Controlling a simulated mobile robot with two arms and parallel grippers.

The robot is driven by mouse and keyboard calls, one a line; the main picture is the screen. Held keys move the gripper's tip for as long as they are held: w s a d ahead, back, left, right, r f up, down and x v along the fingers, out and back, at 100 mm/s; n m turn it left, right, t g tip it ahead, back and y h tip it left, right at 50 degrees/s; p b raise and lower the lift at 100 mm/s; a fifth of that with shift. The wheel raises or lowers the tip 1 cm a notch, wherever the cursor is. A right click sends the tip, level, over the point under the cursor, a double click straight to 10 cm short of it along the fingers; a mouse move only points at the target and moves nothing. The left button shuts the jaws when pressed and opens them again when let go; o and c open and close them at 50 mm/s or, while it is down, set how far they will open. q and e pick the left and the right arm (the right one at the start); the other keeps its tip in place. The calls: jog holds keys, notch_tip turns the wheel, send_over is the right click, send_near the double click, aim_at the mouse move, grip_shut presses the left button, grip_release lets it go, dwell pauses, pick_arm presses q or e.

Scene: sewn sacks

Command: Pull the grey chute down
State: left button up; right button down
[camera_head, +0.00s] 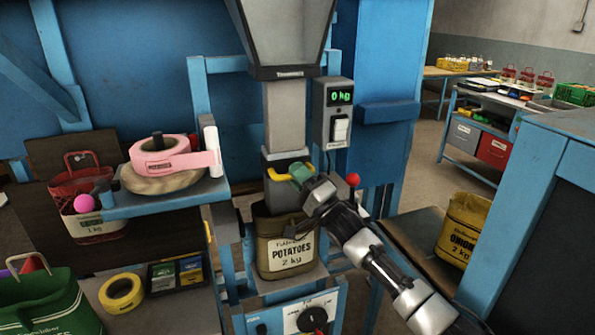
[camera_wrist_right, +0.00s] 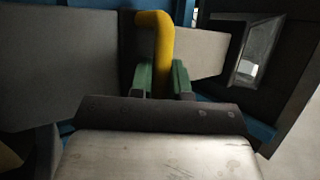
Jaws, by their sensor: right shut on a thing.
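The grey chute (camera_head: 284,115) hangs under the hopper (camera_head: 285,35) and has a dark lower sleeve with a yellow handle (camera_head: 277,176). The handle also shows in the right wrist view (camera_wrist_right: 153,35), upright between green fingertips. My right gripper (camera_head: 300,172) is shut on the yellow handle, reaching in from the lower right. An olive sack (camera_head: 287,245) labelled potatoes, 2 kg, stands directly below the chute. Whether the sleeve's lower end is inside the sack's mouth is hard to tell. My left gripper is not in view.
A scale box (camera_head: 333,112) reading 0 kg is right of the chute. A blue shelf (camera_head: 165,203) with pink tape (camera_head: 160,158) is at left. A yellow onion sack (camera_head: 463,230) stands at right. A dial panel (camera_head: 305,315) is below.

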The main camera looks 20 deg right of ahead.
jog(key=shift+f, duration=0.4)
jog(key=c, duration=1.3)
grip_release()
jog(key=shift+o, duration=1)
jog(key=shift+r, duration=0.1)
jog(key=b+v, duration=0.3)
jog(key=v, duration=0.8)
jog(key=shift+w, duration=0.1)
